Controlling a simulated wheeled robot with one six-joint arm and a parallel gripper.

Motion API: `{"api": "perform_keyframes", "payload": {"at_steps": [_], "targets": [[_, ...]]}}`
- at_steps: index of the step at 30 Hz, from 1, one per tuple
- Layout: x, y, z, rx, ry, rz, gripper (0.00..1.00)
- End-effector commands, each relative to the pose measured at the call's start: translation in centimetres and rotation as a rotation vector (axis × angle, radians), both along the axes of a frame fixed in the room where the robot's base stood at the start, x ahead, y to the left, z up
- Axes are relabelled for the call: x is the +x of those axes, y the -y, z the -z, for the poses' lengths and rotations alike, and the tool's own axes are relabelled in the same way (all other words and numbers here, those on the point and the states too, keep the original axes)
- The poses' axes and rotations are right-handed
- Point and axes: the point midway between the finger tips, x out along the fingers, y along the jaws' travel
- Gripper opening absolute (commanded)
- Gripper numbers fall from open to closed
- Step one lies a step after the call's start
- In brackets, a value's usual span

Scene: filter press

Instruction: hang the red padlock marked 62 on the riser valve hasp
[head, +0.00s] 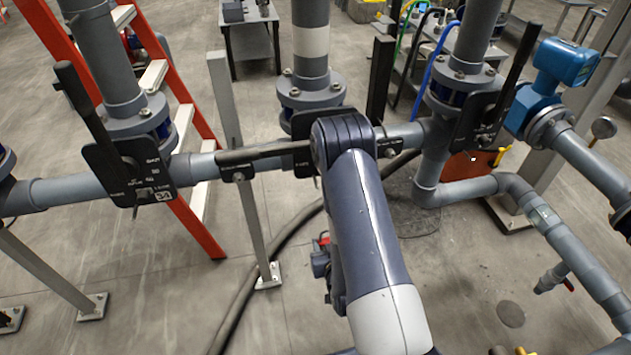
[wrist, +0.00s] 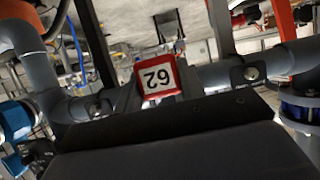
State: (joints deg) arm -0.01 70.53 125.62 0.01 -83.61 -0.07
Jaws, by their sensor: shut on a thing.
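The red padlock marked 62 (wrist: 158,77) shows in the wrist view, its white face framed in red and its number upside down. My gripper (wrist: 158,96) is shut on it, with dark jaw parts close beside and below it. In the head view my own arm covers the gripper and padlock. Black valve plates sit along the grey pipe: left (head: 130,172), middle (head: 303,160) and right (head: 478,122). I cannot tell which bears the riser valve hasp, and no contact between padlock and hasp is visible.
The horizontal grey pipe (head: 70,191) crosses the head view; it also shows in the wrist view (wrist: 215,75). Long black levers (head: 85,110) stick out from the valves. A red ladder (head: 188,120) stands at left and a blue meter (head: 566,62) at right. Open floor lies in front.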

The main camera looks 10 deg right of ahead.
Motion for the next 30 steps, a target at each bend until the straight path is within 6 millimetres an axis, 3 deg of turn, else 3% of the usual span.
{"api": "perform_keyframes", "payload": {"at_steps": [11, 21, 30], "targets": [[0.9, -0.2, -0.9, 0.000, 0.007, -0.026, 0.14], [2.6, -0.6, -4.8, -0.002, 0.009, -0.142, 0.14], [2.3, -0.1, -7.8, -0.003, 0.007, -0.231, 0.14]]}}
